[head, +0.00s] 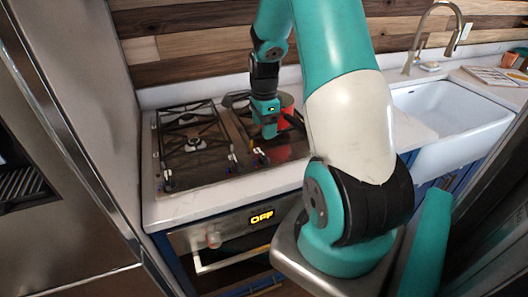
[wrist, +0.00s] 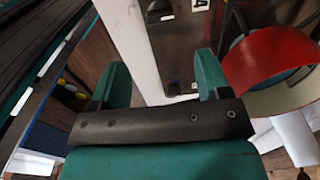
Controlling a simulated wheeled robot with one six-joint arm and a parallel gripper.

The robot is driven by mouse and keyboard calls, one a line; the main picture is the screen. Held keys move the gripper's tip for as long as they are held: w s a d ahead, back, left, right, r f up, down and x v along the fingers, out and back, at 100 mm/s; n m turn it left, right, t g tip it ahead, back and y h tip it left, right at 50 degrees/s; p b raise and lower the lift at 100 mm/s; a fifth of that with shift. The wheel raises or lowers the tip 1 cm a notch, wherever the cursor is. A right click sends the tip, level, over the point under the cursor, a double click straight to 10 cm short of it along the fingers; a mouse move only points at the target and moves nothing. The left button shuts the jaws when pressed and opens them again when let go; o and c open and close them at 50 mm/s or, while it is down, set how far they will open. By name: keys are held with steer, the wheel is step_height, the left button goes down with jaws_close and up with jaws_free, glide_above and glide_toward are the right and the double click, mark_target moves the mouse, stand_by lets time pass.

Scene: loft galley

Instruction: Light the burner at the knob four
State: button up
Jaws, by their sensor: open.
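The cooktop (head: 205,168) has black grates and small knobs along its front, among them a front knob (head: 168,183) at the left and another knob (head: 260,157) just below my gripper. My gripper (head: 268,131) hangs over the right part of the cooktop, pointing down. In the wrist view my gripper (wrist: 161,68) has its two teal fingers wide apart with nothing between them. A label reading 4 (wrist: 200,4) shows at the top edge of the wrist view, beyond the right finger. I cannot make out knob four itself clearly.
A red pot (head: 287,102) stands on the cooktop close behind my gripper; the pot (wrist: 270,58) is just right of the right finger in the wrist view. The oven display (head: 262,216) reads OFF. A white sink (head: 450,112) is at the right.

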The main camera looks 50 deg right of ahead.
mark_target(264, 155)
step_height(264, 155, down, 11)
steer(key=shift+f+p, duration=0.1)
steer(key=shift+p, duration=0.95)
steer(key=c, duration=0.9)
